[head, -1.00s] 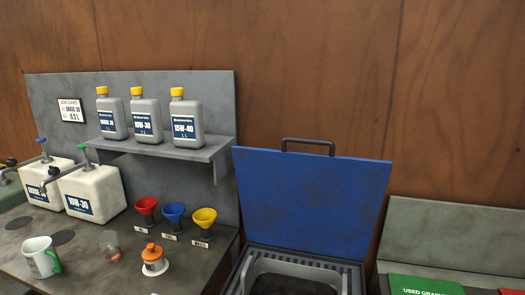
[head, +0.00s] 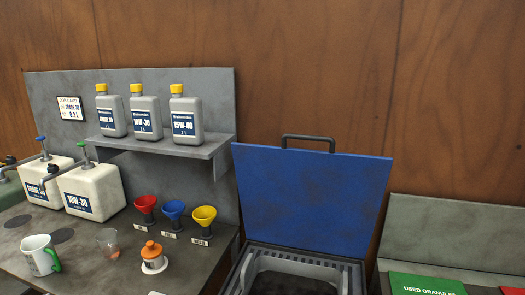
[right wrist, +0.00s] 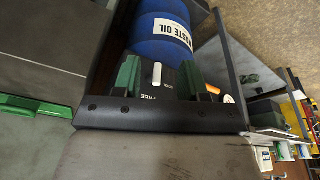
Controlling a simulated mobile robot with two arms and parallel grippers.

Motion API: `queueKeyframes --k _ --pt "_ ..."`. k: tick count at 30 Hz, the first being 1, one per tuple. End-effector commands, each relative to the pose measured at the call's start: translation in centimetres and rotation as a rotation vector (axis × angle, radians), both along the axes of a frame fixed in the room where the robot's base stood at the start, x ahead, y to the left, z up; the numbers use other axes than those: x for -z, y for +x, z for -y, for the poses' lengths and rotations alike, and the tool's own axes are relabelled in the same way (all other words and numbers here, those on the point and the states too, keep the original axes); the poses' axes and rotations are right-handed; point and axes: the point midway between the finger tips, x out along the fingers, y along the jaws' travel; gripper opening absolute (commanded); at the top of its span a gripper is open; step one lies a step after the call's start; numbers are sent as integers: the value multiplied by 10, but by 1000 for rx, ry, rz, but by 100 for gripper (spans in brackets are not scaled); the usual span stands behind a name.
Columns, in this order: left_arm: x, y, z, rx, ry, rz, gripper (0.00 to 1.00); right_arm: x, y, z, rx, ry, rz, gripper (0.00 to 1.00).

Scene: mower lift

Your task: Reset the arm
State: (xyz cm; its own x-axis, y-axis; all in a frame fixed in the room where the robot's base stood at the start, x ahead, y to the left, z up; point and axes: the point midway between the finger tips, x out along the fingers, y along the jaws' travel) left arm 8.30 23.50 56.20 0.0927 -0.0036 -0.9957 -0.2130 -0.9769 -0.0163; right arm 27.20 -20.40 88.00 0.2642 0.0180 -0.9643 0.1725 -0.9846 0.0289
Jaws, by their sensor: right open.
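My right gripper (right wrist: 160,76) shows in the right wrist view, with two green fingers standing apart on a dark palm bar. It is open, and I see nothing held between the fingers. Behind them are a blue drum (right wrist: 160,30) labelled waste oil and a dark surface with white and orange items. Neither gripper shows in the head view, and my left gripper is in no view.
In the head view, a bench (head: 95,270) at the left bears a measuring jug (head: 38,254), white jerrycans (head: 92,192) and red, blue and yellow funnels (head: 203,216). Oil bottles stand on a shelf (head: 165,148). A blue lidded box (head: 310,200) stands open at centre.

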Motion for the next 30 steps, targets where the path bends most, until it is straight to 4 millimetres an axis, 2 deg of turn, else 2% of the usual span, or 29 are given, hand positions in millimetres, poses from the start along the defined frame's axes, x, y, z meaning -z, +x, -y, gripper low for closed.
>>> queueKeyframes --k 1,5,8,9,12,15,18,21,24,26,30 --pt "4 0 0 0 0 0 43 23 -1 0 -1 -1 -14 42" --pt "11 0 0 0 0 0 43 86 -5 -1 -5 -2 -38 42" --pt "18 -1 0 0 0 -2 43 146 -18 1 -9 -5 -62 42" --pt "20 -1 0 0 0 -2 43 170 -26 2 -11 -5 -73 42" --pt "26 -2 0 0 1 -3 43 226 -50 6 -16 -8 -96 42" --pt "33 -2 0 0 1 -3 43 275 -82 10 -22 -11 -121 42" --pt "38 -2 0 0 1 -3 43 314 -116 17 -27 -15 -142 42" --pt "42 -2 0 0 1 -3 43 340 -148 23 -32 -17 -158 42" --pt "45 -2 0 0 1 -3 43 355 -171 27 -34 -19 -169 42" --pt "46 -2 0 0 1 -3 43 360 -180 29 -36 -20 -172 42" --pt "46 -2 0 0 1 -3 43 360 -180 29 -36 -20 -172 42"
